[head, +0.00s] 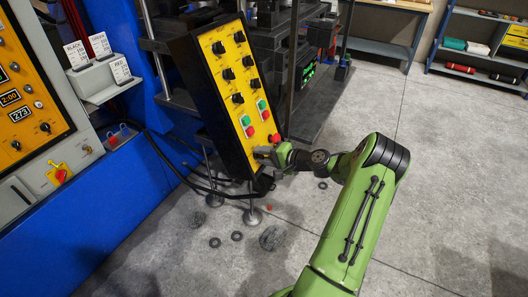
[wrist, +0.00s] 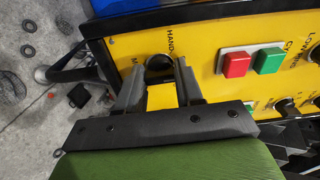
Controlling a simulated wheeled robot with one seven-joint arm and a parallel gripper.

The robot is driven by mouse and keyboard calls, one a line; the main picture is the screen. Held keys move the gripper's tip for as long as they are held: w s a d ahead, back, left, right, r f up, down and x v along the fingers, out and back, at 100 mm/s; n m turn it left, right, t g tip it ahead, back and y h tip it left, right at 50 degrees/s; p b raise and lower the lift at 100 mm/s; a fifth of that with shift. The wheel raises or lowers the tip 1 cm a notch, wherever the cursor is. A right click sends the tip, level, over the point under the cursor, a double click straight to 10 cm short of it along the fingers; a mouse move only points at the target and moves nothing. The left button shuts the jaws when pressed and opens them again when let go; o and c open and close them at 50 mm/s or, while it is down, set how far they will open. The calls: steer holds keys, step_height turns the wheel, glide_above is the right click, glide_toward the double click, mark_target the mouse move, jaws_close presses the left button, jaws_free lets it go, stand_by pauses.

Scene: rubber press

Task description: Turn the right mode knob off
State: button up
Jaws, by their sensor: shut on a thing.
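The yellow control panel (head: 234,90) stands tilted, with black knobs and red and green buttons. My gripper (head: 264,153) is at its lower end in the head view. In the wrist view, my gripper's two fingers (wrist: 159,72) reach to either side of a black round mode knob (wrist: 159,64) and are shut on it. Lettering beginning "HAND" and "M" shows beside this knob, partly cut off or covered. The knob's pointer direction cannot be made out. In the head view my gripper hides the knob.
Red (wrist: 236,64) and green (wrist: 268,60) buttons sit right of the held knob. A red mushroom button (head: 275,138) is just above my gripper. A blue machine with another panel (head: 22,85) stands at left. Black rings (head: 237,236) lie on the grey floor; the floor at right is clear.

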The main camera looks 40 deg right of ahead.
stand_by(0.4)
steer(key=o, duration=1)
steer(key=shift+o, duration=0.2)
steer(key=p+v, duration=0.1)
steer(key=v, duration=1.4)
steer(key=shift+s, duration=0.35)
steer(key=shift+r, duration=0.15)
